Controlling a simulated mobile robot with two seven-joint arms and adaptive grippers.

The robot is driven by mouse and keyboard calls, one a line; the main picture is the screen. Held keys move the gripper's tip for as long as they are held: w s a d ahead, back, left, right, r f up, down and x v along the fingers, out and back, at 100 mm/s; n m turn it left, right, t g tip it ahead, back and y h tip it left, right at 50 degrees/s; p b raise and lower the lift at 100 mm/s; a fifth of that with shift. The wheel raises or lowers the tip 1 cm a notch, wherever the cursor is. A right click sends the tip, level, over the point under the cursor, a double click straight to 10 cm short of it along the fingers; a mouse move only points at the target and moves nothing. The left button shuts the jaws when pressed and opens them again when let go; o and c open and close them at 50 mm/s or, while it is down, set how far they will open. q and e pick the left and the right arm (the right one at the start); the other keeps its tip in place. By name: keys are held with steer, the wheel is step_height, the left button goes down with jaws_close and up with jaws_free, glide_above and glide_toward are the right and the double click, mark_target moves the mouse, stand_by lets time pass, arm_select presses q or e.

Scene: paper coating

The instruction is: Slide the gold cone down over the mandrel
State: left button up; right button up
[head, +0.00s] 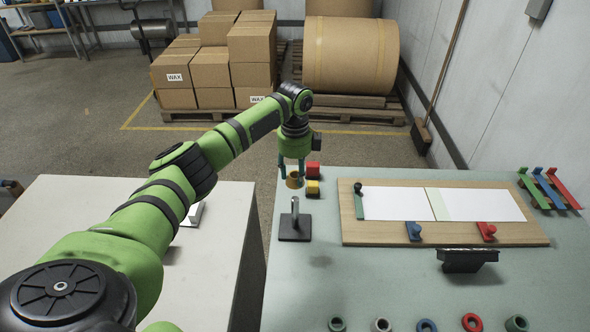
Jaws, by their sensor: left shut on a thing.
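The gold cone (294,182) is between the fingertips of my left gripper (293,174), which is shut on it and points down near the left edge of the green table. A grey upright post on a dark square base, which looks like the mandrel (295,212), stands just nearer to me than the cone in the head view. The cone appears apart from the post; its exact height above the table is hard to tell. My right gripper is not in view.
Red (313,170) and yellow (313,188) blocks sit close right of the gripper. A wooden board (400,240) with white sheets lies further right. A black holder (466,260) and several rings (427,325) are nearer. A pale table (225,240) stands left, across a gap.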

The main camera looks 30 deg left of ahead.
mark_target(295, 198)
arm_select(q)
steer(key=shift+s+f+b, duration=0.1)
steer(key=shift+f+b, duration=0.25)
steer(key=shift+f, duration=0.5)
steer(key=shift+f+b, duration=0.65)
steer(key=shift+f, duration=0.85)
steer(key=shift+p, duration=0.9)
steer(key=shift+f+b, duration=1.25)
steer(key=shift+f, duration=0.8)
steer(key=o, duration=1.3)
steer(key=shift+c, duration=0.2)
